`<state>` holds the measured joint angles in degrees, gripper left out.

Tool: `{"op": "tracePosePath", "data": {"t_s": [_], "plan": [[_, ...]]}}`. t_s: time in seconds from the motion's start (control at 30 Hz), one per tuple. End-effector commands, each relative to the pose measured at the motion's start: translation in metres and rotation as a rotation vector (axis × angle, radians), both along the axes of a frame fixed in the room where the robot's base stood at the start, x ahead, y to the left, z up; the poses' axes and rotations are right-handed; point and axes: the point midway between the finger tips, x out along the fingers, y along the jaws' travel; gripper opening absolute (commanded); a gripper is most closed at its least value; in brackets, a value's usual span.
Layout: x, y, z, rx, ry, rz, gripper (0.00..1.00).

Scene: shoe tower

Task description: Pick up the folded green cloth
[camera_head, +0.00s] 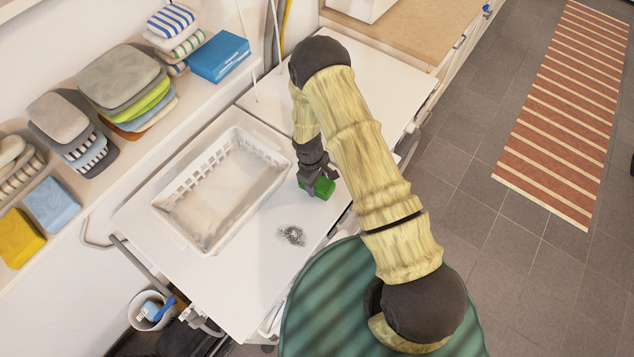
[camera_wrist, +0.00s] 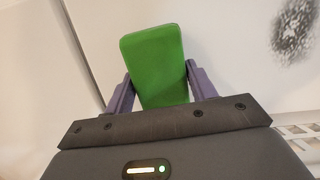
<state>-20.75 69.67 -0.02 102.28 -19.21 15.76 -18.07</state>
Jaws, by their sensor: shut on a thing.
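The folded green cloth (camera_head: 322,188) is a small bright green block over the white table (camera_head: 250,290), between the white basket and the table's right edge. My gripper (camera_head: 313,183) is at the cloth from above. In the wrist view the green cloth (camera_wrist: 153,62) sits between the two fingers of my gripper (camera_wrist: 158,90), which are shut on its sides. I cannot tell whether the cloth touches the table or is just above it.
A white slatted basket (camera_head: 165,205) stands left of my gripper. A grey scouring ball (camera_head: 292,235) lies on the table in front of the cloth; it also shows in the wrist view (camera_wrist: 295,28). Shelves with folded cloths (camera_head: 120,75) line the left wall.

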Motion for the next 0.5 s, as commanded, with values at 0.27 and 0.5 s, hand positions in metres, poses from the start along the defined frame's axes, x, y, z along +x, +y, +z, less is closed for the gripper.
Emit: {"op": "tracePosePath", "data": {"t_s": [0.27,0.5], "plan": [[0.001,0.0,0.029,0.002,-0.004,-0.001,0.33],[0.001,0.0,0.067,0.001,-0.004,-0.002,0.33]]}}
